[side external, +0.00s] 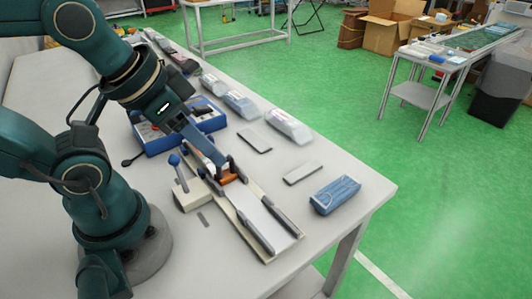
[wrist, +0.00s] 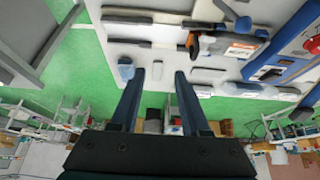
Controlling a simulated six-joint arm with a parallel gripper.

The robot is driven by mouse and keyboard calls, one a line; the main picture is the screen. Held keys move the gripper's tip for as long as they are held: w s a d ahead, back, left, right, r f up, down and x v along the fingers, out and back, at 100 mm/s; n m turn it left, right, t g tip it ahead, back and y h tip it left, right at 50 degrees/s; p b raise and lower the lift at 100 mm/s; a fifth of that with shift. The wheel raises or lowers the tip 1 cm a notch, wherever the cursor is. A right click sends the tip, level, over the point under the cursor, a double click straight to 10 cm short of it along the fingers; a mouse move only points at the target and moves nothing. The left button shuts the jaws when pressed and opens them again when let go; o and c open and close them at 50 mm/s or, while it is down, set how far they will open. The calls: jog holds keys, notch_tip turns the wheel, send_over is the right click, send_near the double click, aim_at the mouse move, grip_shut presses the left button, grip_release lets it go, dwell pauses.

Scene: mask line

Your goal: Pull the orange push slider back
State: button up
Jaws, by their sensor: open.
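The orange push slider (side external: 229,178) sits between dark upright brackets on a long pale track (side external: 262,222) near the table's middle. In the wrist view the orange slider (wrist: 206,43) lies above and to the right of my fingertips, not between them. My gripper (side external: 222,163) is just behind the slider in the side view, fingers slanting down toward it; contact cannot be told there. In the wrist view my gripper (wrist: 159,74) has its two fingers spread with nothing held between them.
A blue-knobbed lever box (side external: 190,196) stands left of the track.

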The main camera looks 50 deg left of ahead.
jog(key=shift+w+a+f+n+g+y, duration=0.2)
jog(key=shift+w+a+f+n+g, duration=0.15)
jog(key=shift+w+a+f+g, duration=1)
jog(key=shift+w+a+f+n+g+y, duration=0.25)
jog(key=shift+a+f+g, duration=0.5)
jog(key=shift+f, duration=1.15)
jog(key=shift+w+a+f+n+g+y, duration=0.15)
jog(key=shift+w+a+f+n+g, duration=0.25)
jog(key=shift+w+a+f+g, duration=0.75)
jog(key=shift+s+a+f+t, duration=0.15)
jog(key=shift+s+f+t, duration=0.1)
jog(key=shift+f+t, duration=0.15)
grip_shut()
